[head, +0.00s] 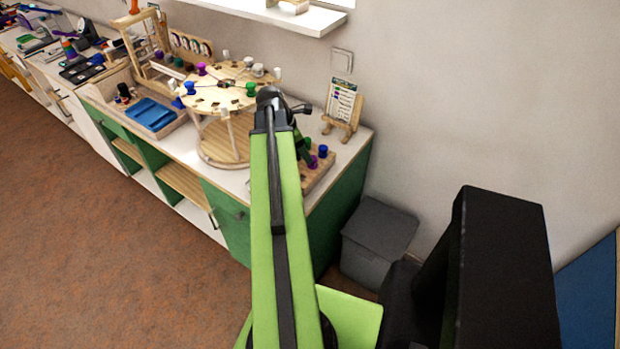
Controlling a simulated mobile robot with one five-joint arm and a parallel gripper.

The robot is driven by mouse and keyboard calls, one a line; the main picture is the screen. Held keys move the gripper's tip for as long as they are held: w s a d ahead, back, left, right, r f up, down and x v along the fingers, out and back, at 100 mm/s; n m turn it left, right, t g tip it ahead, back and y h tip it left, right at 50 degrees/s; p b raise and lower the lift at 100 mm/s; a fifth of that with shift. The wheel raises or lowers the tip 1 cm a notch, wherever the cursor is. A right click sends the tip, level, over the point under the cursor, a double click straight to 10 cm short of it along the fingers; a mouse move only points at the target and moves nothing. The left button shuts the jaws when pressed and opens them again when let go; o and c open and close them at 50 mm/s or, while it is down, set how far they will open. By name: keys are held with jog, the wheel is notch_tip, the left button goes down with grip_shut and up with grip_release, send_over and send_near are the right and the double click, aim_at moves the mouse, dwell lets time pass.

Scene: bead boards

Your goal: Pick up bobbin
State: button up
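Several bobbins stand on a round wooden board on legs (215,93). They include a purple bobbin (201,69), a blue bobbin (189,87), a green bobbin (250,89) and several white ones (258,69). More bobbins, among them a blue one (322,151) and a purple one (312,162), sit on a wooden rack (322,175) at the counter's right end. My green arm reaches up the picture to the counter, its end just right of the round board. My gripper is mostly hidden behind the arm, so its fingers and any hold cannot be made out.
A wooden tray with a blue inset (150,114) lies left of the round board. A card on a wooden stand (341,105) is at the back right. A grey bin (378,242) stands on the floor beside the counter. The brown floor (100,250) at left is clear.

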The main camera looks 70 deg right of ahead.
aim_at(313, 165)
jog(key=shift+s+d+f, duration=0.1)
jog(key=shift+f, duration=0.25)
jog(key=b+x, duration=0.4)
jog(key=x, duration=0.1)
jog(key=shift+s+d+f+b, duration=0.15)
jog(key=shift+s+b, duration=0.15)
jog(key=shift+b, duration=0.05)
jog(key=shift+r, duration=0.2)
grip_shut()
